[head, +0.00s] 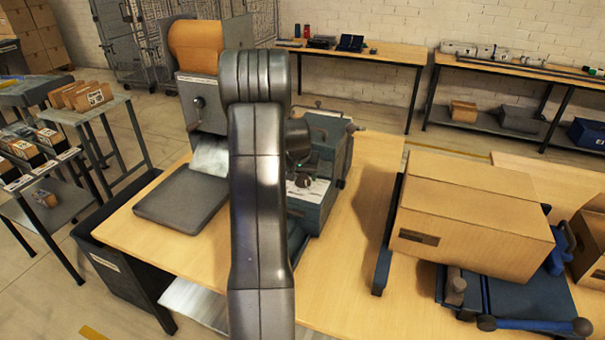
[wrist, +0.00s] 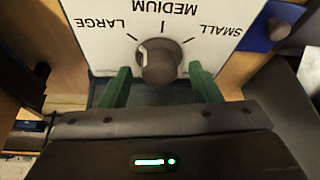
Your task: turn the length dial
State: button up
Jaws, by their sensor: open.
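The length dial (wrist: 160,64) is a dark round knob on a white panel (wrist: 105,55) in the wrist view. The panel reads LARGE, MEDIUM and SMALL, upside down. A pale mark on the knob's upper left faces the LARGE side. My gripper (wrist: 161,82) is open, with one green finger to the left of the dial and one to the right. Gaps show between the fingers and the knob, and nothing is held. In the head view the blue-grey machine (head: 331,150) carries the dial panel, and my arm partly hides it.
A grey pad (head: 182,198) lies on the wooden table left of my arm. A closed cardboard box (head: 472,213) rests on a blue stand at the right. A large brown roll (head: 196,45) stands behind the pad. Bare tabletop shows between machine and box.

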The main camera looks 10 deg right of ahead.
jog(key=c, duration=1)
